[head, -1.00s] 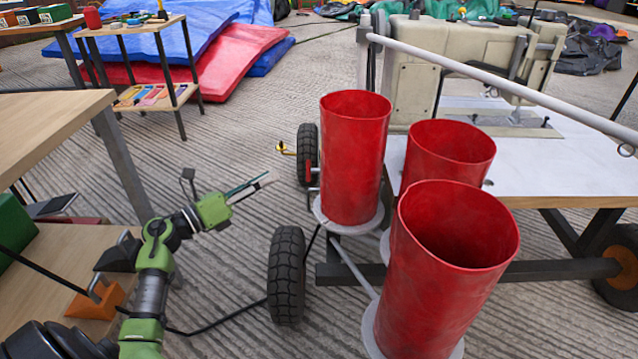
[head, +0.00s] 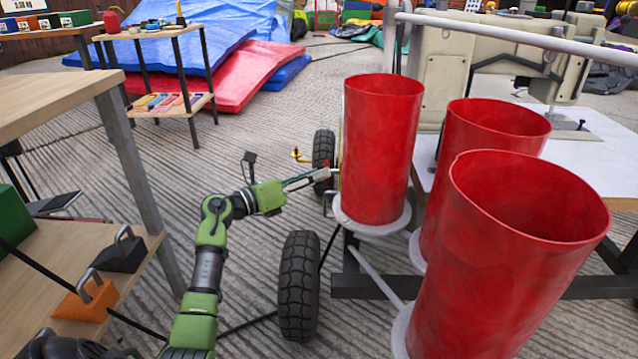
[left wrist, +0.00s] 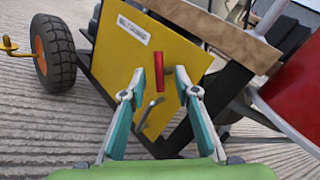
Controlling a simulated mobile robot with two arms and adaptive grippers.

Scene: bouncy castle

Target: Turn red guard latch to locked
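The red guard latch (left wrist: 158,72) is a narrow red bar on a yellow panel (left wrist: 122,46) in the left wrist view. It stands roughly upright in that picture. A bent metal hook or rod (left wrist: 150,112) sits below it. My left gripper (left wrist: 159,73) is open, with one finger to each side of the latch; I cannot tell if either touches it. In the head view my left gripper (head: 324,174) reaches right to the panel's edge, behind the front red tubes. The latch is not clear there. My right gripper is not in view.
Several red tubes (head: 377,150) on round pale bases stand right of my left gripper. Cart wheels (head: 299,285) are close to my arm. A wooden workbench (head: 50,100) stands at the left. A white label (left wrist: 133,29) is on the panel, its text unclear.

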